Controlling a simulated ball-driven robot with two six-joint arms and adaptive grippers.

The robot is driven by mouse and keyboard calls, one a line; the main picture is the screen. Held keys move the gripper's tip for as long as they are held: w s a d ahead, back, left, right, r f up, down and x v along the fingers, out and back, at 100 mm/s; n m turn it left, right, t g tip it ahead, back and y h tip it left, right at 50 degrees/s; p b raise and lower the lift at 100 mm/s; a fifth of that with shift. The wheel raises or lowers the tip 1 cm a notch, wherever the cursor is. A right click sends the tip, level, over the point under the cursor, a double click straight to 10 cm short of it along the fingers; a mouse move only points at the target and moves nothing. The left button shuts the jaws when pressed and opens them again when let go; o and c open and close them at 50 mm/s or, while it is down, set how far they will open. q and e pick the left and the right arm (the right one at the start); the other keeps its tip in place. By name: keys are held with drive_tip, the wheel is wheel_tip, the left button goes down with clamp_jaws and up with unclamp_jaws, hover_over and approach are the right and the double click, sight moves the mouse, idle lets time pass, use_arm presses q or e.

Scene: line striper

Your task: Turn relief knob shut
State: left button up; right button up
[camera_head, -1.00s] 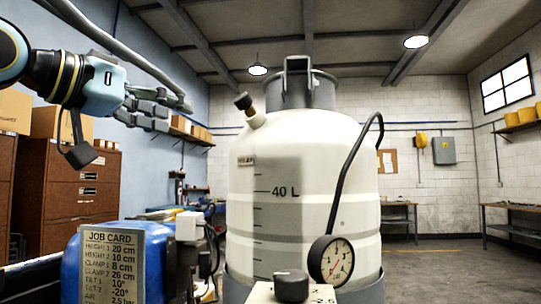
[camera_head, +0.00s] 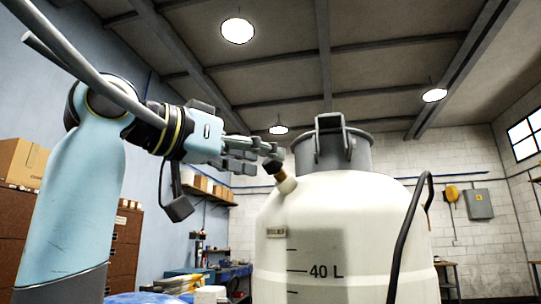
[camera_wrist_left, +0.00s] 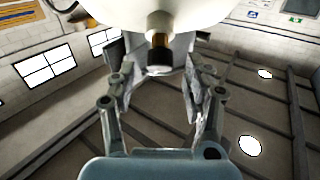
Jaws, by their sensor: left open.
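The relief knob (camera_head: 272,166) is a small black cap on a brass stem, tilted out of the left shoulder of the white tank (camera_head: 345,225). My left gripper (camera_head: 262,156) comes in from the left with its fingertips close to the knob. In the left wrist view the knob (camera_wrist_left: 159,55) lies between the two open fingers of my gripper (camera_wrist_left: 158,75), near their tips. A gap shows on each side of it, and I see no contact. My right gripper is out of view.
The tank's grey lid with a handle (camera_head: 330,150) rises right of the knob. A black hose (camera_head: 405,240) curves along the tank's right side. Shelves with boxes (camera_head: 210,187) and a workbench stand at the back left. The air above the tank is clear.

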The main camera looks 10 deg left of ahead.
use_arm(q)
drive_tip(key=shift+x, duration=1.45)
clamp_jaws()
drive_tip(key=shift+r+n+p, duration=0.1)
drive_tip(key=shift+n+p, duration=0.4)
drive_tip(key=shift+p, duration=0.1)
drive_tip(key=shift+n+t+y, duration=0.4)
drive_tip(key=shift+n+y, duration=0.1)
drive_tip(key=shift+y, duration=0.1)
unclamp_jaws()
